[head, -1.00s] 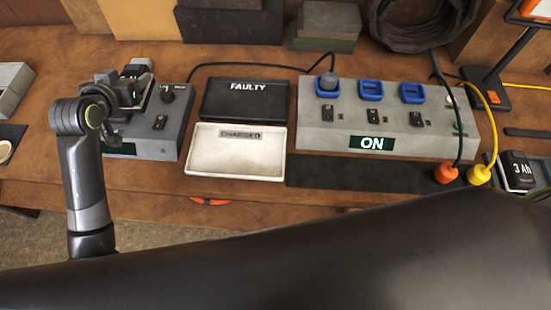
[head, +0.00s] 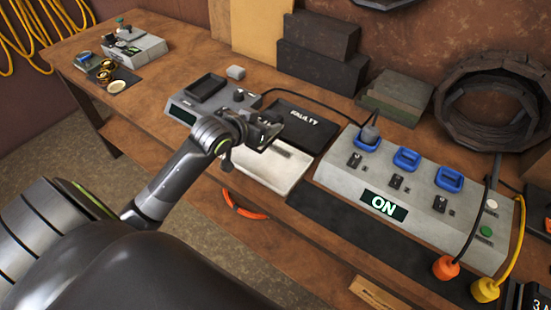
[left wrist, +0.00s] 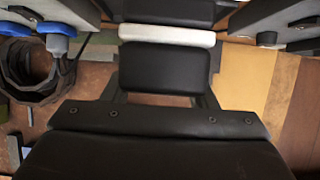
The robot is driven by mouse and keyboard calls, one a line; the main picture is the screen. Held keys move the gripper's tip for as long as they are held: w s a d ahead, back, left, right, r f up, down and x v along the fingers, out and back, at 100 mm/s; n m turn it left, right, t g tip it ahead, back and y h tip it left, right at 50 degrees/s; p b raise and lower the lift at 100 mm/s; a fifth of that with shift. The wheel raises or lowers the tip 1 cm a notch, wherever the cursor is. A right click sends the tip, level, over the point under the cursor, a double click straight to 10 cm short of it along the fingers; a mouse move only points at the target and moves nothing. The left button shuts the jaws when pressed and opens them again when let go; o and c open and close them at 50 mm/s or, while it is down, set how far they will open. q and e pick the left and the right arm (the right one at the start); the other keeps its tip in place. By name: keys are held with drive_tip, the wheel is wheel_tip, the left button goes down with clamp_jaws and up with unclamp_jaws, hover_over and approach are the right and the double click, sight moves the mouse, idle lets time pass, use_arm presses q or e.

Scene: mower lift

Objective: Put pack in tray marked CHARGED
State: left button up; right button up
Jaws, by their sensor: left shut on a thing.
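My left gripper (head: 262,126) is shut on the pack (head: 263,141), a small dark block partly hidden by the fingers. It holds the pack over the white tray (head: 282,178), near its left rear part. The tray's CHARGED label is hidden or too small to read now. The black FAULTY tray (head: 310,129) lies just behind it. In the left wrist view, dark and pale surfaces show between the fingers; I cannot tell which belong to the pack. My right gripper is not in view.
A grey tester (head: 182,112) with an empty black cradle (head: 206,88) stands left of the trays. The grey charger (head: 345,172), with blue sockets and an ON display, stands to the right. A black cable runs behind the trays. Orange and yellow plugs (head: 446,267) are at the front right.

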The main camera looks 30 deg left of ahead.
use_arm(q)
wheel_tip(320, 180, down, 4)
drive_tip(key=shift+a+f, duration=0.1)
drive_tip(key=shift+a, duration=0.05)
drive_tip(key=shift+f, duration=2)
drive_tip(key=shift+f, duration=0.2)
drive_tip(key=o, duration=1.4)
drive_tip(key=shift+r, duration=0.2)
drive_tip(key=v, duration=1.2)
